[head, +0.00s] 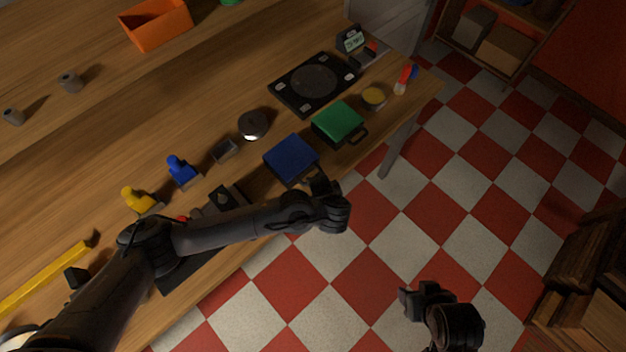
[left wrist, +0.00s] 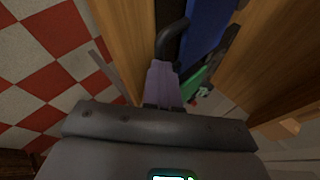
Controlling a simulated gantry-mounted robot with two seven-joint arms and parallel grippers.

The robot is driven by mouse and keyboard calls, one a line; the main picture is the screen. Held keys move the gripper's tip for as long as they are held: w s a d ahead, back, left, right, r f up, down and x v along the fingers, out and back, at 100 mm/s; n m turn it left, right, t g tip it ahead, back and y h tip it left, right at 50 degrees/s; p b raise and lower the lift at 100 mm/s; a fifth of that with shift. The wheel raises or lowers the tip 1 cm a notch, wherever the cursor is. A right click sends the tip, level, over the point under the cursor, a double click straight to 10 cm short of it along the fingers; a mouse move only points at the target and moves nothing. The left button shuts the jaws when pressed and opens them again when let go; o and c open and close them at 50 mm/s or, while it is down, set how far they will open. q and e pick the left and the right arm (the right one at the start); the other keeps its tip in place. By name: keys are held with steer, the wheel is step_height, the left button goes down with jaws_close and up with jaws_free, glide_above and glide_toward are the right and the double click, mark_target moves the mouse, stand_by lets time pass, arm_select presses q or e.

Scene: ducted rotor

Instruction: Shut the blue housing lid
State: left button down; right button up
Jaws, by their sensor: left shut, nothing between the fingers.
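The blue housing (head: 291,158) sits near the front edge of the bench, with its blue lid lying about flat on top in the head view. I cannot tell whether a small gap is left under the lid. In the left wrist view the blue housing (left wrist: 208,22) is at the top, with its dark handle (left wrist: 172,40) right by the fingertips. My left gripper (head: 322,187) is shut and empty at the handle side of the housing; its fingers (left wrist: 163,82) look close to the handle, contact unclear. My right gripper (head: 420,294) hangs over the floor, away from the bench.
A green housing (head: 338,123) stands just beyond the blue one. A grey box (head: 224,150), a round metal part (head: 253,125) and a black plate (head: 313,83) lie behind. My left arm passes over the front of the bench. The floor side is free.

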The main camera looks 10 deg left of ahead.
arm_select(q)
steer(key=shift+f, duration=0.45)
